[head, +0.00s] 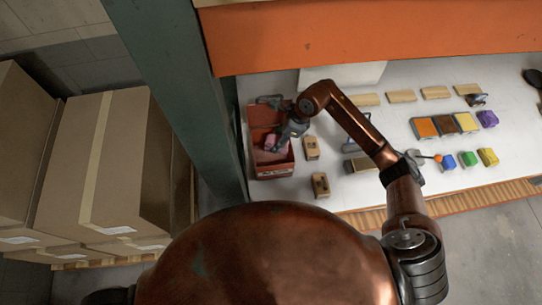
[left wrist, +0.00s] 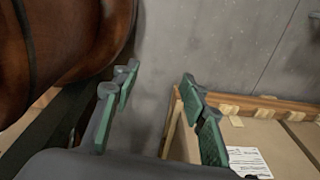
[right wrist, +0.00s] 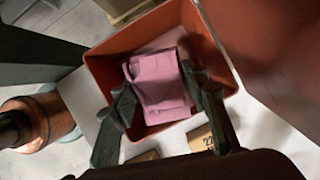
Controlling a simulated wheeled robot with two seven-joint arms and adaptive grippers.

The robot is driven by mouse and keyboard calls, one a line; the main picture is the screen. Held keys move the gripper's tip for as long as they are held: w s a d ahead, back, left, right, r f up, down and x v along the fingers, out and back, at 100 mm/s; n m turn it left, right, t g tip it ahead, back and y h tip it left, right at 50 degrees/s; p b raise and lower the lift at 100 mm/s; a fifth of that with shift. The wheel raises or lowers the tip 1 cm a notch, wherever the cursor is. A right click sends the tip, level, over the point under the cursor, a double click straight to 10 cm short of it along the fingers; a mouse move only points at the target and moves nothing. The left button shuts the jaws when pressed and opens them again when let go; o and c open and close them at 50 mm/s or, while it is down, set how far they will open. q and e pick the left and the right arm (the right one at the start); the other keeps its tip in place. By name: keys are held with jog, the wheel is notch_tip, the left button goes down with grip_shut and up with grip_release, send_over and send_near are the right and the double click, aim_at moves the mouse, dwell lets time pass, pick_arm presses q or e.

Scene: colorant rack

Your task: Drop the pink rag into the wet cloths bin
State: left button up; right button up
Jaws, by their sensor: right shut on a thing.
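The pink rag (right wrist: 160,82) is between the fingers of my right gripper (right wrist: 160,98), which is shut on it. In the right wrist view the rag lies within the outline of the open red bin (right wrist: 112,50). I cannot tell how far it is above the bin's floor. In the head view the red bin (head: 272,172) stands at the left end of the white bench, beside the green post, and the rag (head: 270,142) shows at its mouth. My right gripper (head: 283,140) is over it. My left gripper (left wrist: 158,80) is open and empty, away from the bench.
The green post (head: 190,80) stands left of the bin. Wooden blocks (head: 311,148) sit just right of it. Coloured blocks (head: 487,157) and tiles (head: 424,128) lie farther right. An orange beam (head: 370,35) crosses above the bench. Cardboard boxes (head: 105,165) are stacked at left.

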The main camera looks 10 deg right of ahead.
jog(key=shift+w+f, duration=0.1)
jog(key=shift+f, duration=0.1)
jog(key=o, duration=1.2)
pick_arm(q)
jog(key=shift+w+a, duration=0.1)
jog(key=shift+a, duration=0.1)
jog(key=shift+w, duration=0.2)
pick_arm(e)
jog(key=v, duration=1.2)
pick_arm(q)
jog(key=shift+d, duration=0.2)
pick_arm(e)
jog(key=shift+d, duration=0.1)
